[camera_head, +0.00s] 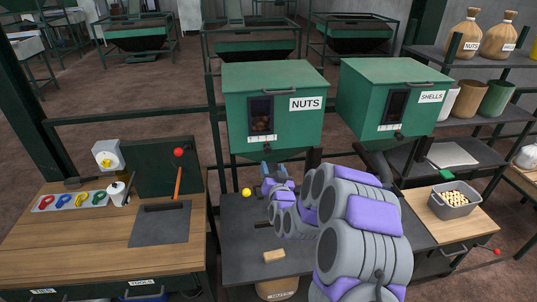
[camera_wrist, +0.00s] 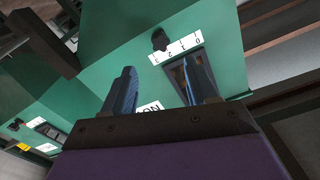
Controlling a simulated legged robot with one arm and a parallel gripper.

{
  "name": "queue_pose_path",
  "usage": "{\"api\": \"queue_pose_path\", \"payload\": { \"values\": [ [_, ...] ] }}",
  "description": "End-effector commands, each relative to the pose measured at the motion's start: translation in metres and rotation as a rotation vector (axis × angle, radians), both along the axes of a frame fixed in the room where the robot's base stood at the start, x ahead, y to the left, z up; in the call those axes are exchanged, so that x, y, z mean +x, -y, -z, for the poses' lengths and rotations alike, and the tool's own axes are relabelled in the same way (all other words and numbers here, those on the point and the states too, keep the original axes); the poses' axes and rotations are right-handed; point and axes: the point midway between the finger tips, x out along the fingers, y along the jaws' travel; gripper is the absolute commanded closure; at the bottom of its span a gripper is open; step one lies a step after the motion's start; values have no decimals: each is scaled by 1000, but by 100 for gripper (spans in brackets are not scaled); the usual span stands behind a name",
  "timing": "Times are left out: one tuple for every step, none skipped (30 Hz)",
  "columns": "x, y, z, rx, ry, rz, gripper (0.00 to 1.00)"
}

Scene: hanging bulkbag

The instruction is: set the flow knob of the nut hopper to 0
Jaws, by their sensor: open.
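The green nut hopper (camera_head: 295,130) stands in the centre of the head view, labelled NUTS, with a dark window in its front. In the wrist view its face (camera_wrist: 230,70) fills the middle, turned over, with a white 0-to-3 scale (camera_wrist: 177,49). The dark flow knob (camera_wrist: 160,39) sits beside the scale, off the 0 end and nearer the 2–3 end; its exact setting is unclear. My gripper (camera_head: 274,170) is just below the hopper front. Its two fingers (camera_wrist: 158,65) are apart and empty, pointing towards the knob, with no contact visible.
A similar SHELLS hopper (camera_head: 385,105) stands to the right. A wooden bench (camera_head: 40,240) is at left; a grey bin (camera_head: 455,202) is at right.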

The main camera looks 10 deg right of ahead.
Motion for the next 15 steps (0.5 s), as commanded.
{"api": "queue_pose_path", "payload": {
  "values": [
    [8, 0, -2, -2, 6, 1, 42],
    [13, 0, -2, -2, 6, 0, 42],
    [18, -1, -1, -2, 4, -1, 42],
    [21, -1, -1, -1, 3, 0, 42],
    [26, 0, -1, -1, 3, 0, 42],
    [31, 0, -2, -1, 5, 1, 42],
    [35, 0, -2, -1, 6, 1, 42],
    [39, 0, -2, -1, 6, 1, 42],
    [44, 0, 0, 0, 3, 0, 42],
    [48, 0, 0, -1, 2, 1, 42],
    [52, 0, 0, -1, 2, 1, 42],
    [57, 0, -1, -2, 3, 1, 42],
    [61, 0, -1, -2, 4, 0, 42],
    [64, 0, -1, -1, 4, 0, 42],
    [69, 0, -1, -1, 4, 0, 42]
  ]
}}
